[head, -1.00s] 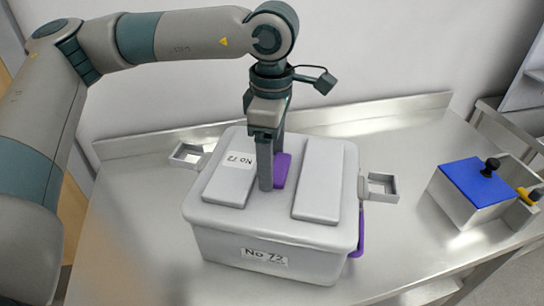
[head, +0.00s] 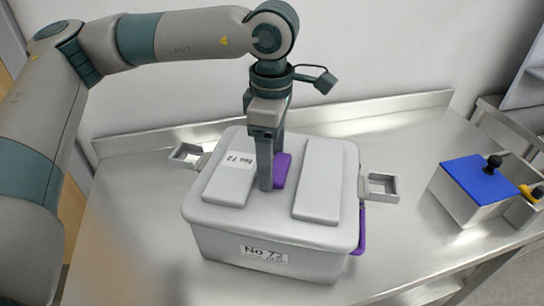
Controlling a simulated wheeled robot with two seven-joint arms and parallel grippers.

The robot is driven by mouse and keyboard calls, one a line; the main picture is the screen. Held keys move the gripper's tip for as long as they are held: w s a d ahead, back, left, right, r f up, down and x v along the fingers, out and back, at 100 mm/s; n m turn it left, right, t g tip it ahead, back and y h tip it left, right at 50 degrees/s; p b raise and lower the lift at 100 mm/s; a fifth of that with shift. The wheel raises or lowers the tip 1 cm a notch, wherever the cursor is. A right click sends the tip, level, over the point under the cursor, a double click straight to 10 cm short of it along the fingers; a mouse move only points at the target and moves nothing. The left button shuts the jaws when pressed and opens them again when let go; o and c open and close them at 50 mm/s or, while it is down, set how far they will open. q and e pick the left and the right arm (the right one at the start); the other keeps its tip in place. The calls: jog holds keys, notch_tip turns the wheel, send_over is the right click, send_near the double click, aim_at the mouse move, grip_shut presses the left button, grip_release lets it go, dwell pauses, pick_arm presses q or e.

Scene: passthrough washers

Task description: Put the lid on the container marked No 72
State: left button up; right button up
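The grey container marked No 72 (head: 225,248) stands on the metal table, with its label on the front wall. The pale grey lid (head: 270,222), also labelled No 72, lies over the container's top and appears level with its rim. My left gripper (head: 266,185) points down at the middle of the lid, between its two raised panels. Its fingers are at the purple handle (head: 281,170), which is partly hidden behind them. I cannot tell whether the fingers are closed on the handle. My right gripper is not in view.
Metal side handles (head: 382,186) stick out from the container. A purple part (head: 359,230) shows at its right side. A box with a blue top (head: 479,180) and black knob stands at the right. The metal table (head: 130,230) is clear at the left, with a raised back edge.

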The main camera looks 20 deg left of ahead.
pick_arm(q)
jog(key=shift+f, duration=0.15)
dwell(0.3)
jog(key=o, duration=2)
jog(key=shift+r+p, duration=1.05)
jog(key=shift+r, duration=2.45)
